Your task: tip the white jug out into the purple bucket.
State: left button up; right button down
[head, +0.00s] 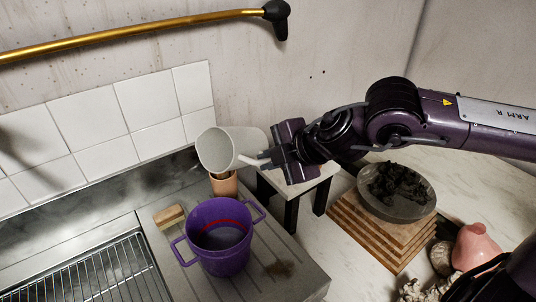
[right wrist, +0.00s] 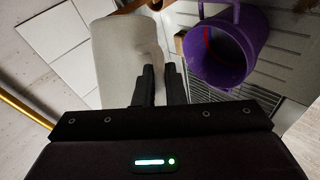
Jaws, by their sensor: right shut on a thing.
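The white jug (head: 227,147) is held in the air, tilted on its side, with its open mouth facing left and somewhat down in the head view. My right gripper (head: 265,160) is shut on it from the right. The jug also shows in the right wrist view (right wrist: 122,60), just beyond the fingers. The purple bucket (head: 219,255) stands upright on the grey drainboard, below and in front of the jug. It has two side handles and a red line inside. In the right wrist view the bucket (right wrist: 222,50) is right of the jug. My left gripper is not in view.
A terracotta cup (head: 223,185) stands behind the bucket, below the jug. A wooden-backed brush or block (head: 169,217) lies left of it. A small white-topped stool (head: 300,181) and a bowl of dark lumps (head: 418,208) on stacked boards (head: 375,231) are right. A wire rack (head: 90,275) is front left.

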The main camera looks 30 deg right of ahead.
jog(key=m+g+y+p, duration=0.1)
jog(key=m+y, duration=0.1)
jog(key=y, duration=0.1)
jog(key=m+g+y+p, duration=0.1)
jog(key=y, duration=0.1)
jog(key=shift+s+a+r+m+g+p, duration=0.1)
jog(key=shift+s+a+m+g+p, duration=0.05)
jog(key=shift+a+m+g+p, duration=0.2)
jog(key=shift+s+a+f+m+y+b, duration=0.1)
jog(key=shift+f+m+y+b, duration=0.2)
jog(key=shift+y, duration=0.4)
pick_arm(q)
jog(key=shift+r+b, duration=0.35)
jog(key=shift+b, duration=0.8)
pick_arm(e)
jog(key=shift+s+a+f+m+g+y, duration=0.15)
jog(key=shift+s+a+f+m+y, duration=0.15)
jog(key=shift+m+y, duration=0.2)
jog(key=shift+s+a+f+m+g+y, duration=0.15)
jog(key=shift+a+m+y, duration=0.25)
jog(key=shift+y, duration=0.2)
jog(key=shift+w, duration=0.1)
